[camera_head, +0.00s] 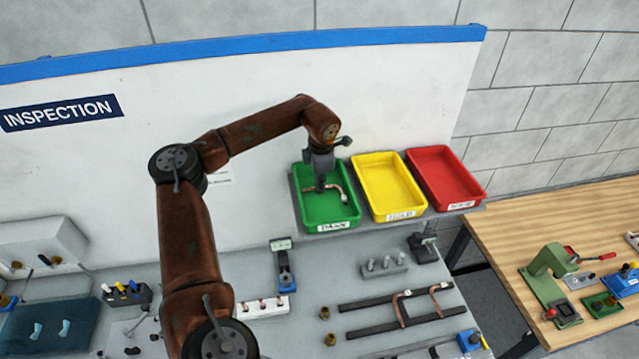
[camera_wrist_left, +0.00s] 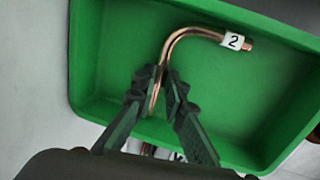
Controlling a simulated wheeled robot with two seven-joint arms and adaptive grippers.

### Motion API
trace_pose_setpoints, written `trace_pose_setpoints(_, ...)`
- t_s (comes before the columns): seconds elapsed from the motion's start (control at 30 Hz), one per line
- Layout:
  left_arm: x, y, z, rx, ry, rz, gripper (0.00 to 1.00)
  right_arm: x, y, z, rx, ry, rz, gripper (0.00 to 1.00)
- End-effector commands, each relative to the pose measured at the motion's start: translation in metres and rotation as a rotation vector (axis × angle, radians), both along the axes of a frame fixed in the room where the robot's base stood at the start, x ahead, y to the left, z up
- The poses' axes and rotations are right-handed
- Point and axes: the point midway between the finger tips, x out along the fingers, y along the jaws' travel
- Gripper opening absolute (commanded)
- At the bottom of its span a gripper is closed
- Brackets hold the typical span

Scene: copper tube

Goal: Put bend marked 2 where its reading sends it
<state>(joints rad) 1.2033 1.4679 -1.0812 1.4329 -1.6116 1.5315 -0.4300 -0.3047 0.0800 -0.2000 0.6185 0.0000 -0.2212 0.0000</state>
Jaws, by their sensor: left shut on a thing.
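The bend marked 2 (camera_wrist_left: 190,36) is a copper tube with a white tag reading 2 near one end. It also shows in the head view (camera_head: 336,188), in the green tray (camera_head: 315,219). My left gripper (camera_wrist_left: 160,82) is shut on the straight leg of the bend, inside the tray's outline; in the head view the left gripper (camera_head: 320,186) points down over the tray. I cannot tell whether the bend touches the tray floor. The right gripper is not in view.
A yellow tray (camera_head: 379,176) and a red tray (camera_head: 437,164) stand to the right of the green one. Two more bends (camera_head: 402,309) lie across dark rails (camera_head: 385,325) on the bench. A wooden table (camera_head: 520,225) with tools stands at the right.

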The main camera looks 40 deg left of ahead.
Motion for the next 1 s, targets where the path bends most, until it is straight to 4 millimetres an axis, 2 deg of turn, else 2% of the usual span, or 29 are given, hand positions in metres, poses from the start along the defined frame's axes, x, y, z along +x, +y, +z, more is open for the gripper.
trace_pose_setpoints(0.03,0.000,0.000,-0.002,0.000,0.000,0.000,0.00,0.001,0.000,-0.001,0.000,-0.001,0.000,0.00)
trace_pose_setpoints(0.07,0.000,0.000,-0.003,0.000,0.000,0.000,0.11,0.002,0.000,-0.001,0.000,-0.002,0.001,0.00)
trace_pose_setpoints(0.17,0.000,0.000,-0.002,0.000,0.000,0.000,0.18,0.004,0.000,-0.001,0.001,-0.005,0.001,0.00)
trace_pose_setpoints(0.43,0.000,0.000,-0.001,0.001,0.001,0.000,0.18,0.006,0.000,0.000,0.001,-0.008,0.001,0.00)
trace_pose_setpoints(0.57,0.000,-0.001,0.006,0.000,-0.001,0.000,0.18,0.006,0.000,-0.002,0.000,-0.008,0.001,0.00)
trace_pose_setpoints(0.67,-0.002,-0.003,0.020,0.000,-0.004,0.000,0.18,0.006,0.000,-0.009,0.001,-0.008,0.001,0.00)
trace_pose_setpoints(1.0,-0.011,-0.013,0.089,0.000,-0.003,-0.001,0.18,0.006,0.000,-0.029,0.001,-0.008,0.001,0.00)
